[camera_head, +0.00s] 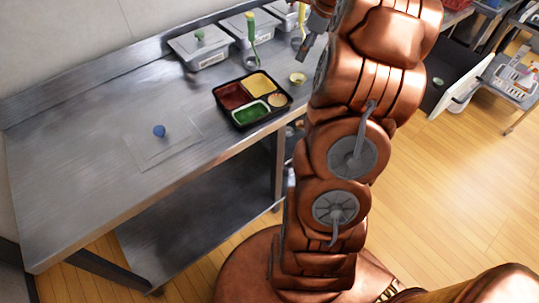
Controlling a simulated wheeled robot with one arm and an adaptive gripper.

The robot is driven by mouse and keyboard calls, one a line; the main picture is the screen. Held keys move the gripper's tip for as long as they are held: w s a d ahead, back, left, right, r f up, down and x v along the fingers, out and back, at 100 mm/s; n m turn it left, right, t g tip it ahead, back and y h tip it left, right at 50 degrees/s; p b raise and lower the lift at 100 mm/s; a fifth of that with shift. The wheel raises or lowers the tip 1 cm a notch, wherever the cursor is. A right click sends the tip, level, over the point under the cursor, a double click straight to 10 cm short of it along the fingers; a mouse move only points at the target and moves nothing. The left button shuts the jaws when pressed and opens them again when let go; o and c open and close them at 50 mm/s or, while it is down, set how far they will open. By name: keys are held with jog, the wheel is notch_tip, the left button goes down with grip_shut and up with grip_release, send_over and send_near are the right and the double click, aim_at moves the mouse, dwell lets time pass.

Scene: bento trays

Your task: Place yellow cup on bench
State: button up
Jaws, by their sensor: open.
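A small pale-yellow cup (297,78) stands on the steel bench (80,150), right of the black bento tray (222,104) and close to my arm. A round yellow-orange thing (277,100) sits in the tray's right corner; I cannot tell if it is a cup or food. My gripper (307,47) shows only in part at the top, beside my copper arm, above the bench and behind the pale-yellow cup in the picture. It is open, and nothing shows between its fingers.
The tray holds red, yellow and green fillings. Lidded containers (198,45) with utensils line the back wall. A small blue thing (159,131) lies on a faint square mark; the bench's left side is clear. Shelves with baskets (510,88) stand at right.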

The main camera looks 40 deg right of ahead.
jog(key=s+a+r+n+g, duration=0.1)
jog(key=s+a+n, duration=0.2)
jog(key=a+n, duration=0.65)
jog(key=s+a+r+n+g, duration=0.15)
jog(key=a+n, duration=0.25)
jog(key=a, duration=1)
jog(key=s+a+f+n+g, duration=0.1)
jog(key=s+a+f+n, duration=0.1)
jog(key=s+a+n, duration=0.4)
jog(key=s+a+f+n+g+h, duration=0.1)
jog(key=s+a+f+n, duration=0.2)
jog(key=s+a+n, duration=0.3)
jog(key=s+n, duration=0.5)
jog(key=s, duration=0.5)
jog(key=shift+a+f, duration=0.25)
jog(key=shift+a, duration=0.15)
jog(key=shift+g, duration=0.25)
notch_tip(320, 180, up, 5)
jog(key=p, duration=0.5)
jog(key=shift+c, duration=0.3)
